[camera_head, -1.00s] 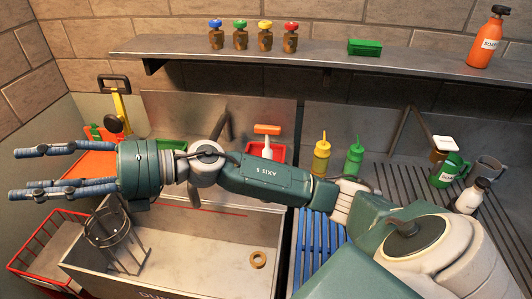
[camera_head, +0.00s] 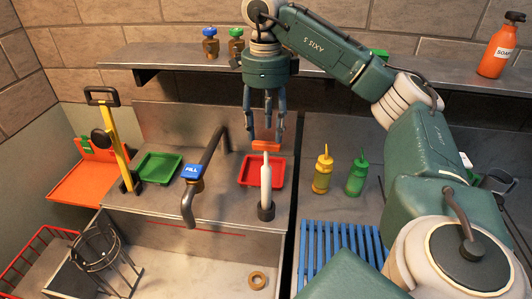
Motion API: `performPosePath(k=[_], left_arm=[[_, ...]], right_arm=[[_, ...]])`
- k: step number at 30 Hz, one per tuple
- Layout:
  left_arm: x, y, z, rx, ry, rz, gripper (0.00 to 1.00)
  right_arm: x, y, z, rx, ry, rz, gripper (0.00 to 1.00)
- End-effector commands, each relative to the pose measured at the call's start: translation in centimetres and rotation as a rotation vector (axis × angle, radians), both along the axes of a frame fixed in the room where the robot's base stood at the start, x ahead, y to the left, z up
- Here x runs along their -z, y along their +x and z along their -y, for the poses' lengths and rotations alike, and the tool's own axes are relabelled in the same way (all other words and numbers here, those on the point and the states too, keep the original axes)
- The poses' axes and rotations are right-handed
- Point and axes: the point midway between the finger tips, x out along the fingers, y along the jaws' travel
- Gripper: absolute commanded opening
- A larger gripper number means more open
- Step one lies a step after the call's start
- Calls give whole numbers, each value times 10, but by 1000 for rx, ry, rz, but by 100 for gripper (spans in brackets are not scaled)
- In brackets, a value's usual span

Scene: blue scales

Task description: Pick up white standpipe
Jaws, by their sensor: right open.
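The white standpipe (camera_head: 266,183) stands upright on the ledge behind the sink basin, its lower end in a dark round base (camera_head: 266,211). My right gripper (camera_head: 265,134) points down with its fingers apart and empty. My left gripper is not in view.
A red tray (camera_head: 252,172) lies behind the standpipe, and the faucet (camera_head: 207,165) with a blue "FILL" label stands to its left. Yellow (camera_head: 322,173) and green (camera_head: 356,175) bottles stand to the right. The shelf (camera_head: 190,60) runs behind the gripper.

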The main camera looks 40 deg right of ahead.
Motion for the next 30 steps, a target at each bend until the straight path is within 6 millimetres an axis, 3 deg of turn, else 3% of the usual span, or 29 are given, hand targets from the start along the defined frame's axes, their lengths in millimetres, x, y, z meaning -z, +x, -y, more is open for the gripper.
performPosePath(k=[1, 7, 18, 27, 30], left_arm=[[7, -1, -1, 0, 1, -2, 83], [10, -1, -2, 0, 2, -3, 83], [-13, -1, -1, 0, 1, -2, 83], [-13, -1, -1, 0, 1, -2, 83], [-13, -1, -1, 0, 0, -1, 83]], right_arm=[[13, 0, -1, -2, 1, -2, 47], [26, 1, -1, -1, 2, 1, 47], [69, 3, 4, -1, 1, 0, 47], [77, 4, 3, -1, 2, 3, 47], [77, 4, 3, -2, 2, 3, 29]])
